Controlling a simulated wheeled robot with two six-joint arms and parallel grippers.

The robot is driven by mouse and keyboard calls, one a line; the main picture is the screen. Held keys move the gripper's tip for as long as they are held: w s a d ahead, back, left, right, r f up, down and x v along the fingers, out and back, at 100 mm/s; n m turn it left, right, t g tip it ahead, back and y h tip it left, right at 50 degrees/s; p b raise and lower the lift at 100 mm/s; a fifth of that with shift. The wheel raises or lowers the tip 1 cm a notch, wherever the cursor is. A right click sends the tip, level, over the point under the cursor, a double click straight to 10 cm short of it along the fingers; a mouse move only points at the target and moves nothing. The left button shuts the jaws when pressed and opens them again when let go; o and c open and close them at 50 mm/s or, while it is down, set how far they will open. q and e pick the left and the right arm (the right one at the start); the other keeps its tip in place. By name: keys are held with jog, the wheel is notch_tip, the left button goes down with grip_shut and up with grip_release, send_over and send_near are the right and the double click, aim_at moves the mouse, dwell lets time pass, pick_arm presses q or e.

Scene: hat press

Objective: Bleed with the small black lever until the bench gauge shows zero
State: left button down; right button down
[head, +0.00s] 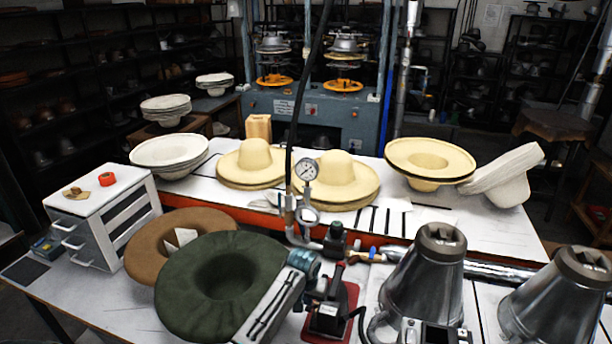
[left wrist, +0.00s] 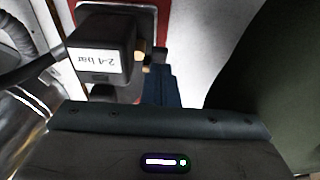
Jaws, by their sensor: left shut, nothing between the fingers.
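The bench gauge (head: 306,170) stands upright on its pipe at the middle of the bench in the head view. Its face is white; its reading is too small to tell. My left gripper (head: 311,283) is shut and empty, beside the black pump box on a red plate (head: 347,333). In the left wrist view a black box labelled "2-4 bar" (left wrist: 98,48) has a brass fitting (left wrist: 139,50) on its side. My shut fingers (left wrist: 158,85) end close by this fitting. A small dark piece is beside it; I cannot tell whether it is the black lever, or whether I touch it.
A green hat (head: 205,302) and brown hat (head: 150,241) lie left of the pump box. Metal cones (head: 427,277) stand to the right. Straw hats (head: 338,180) fill the bench behind. A white drawer unit (head: 95,215) is at the left. A black hose (head: 300,100) hangs above the gauge.

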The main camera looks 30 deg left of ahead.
pick_arm(q)
jog(key=shift+f, duration=0.2)
dwell(0.4)
jog(key=shift+r, duration=0.1)
jog(key=shift+r+p, duration=0.6)
jog(key=shift+r, duration=2.85)
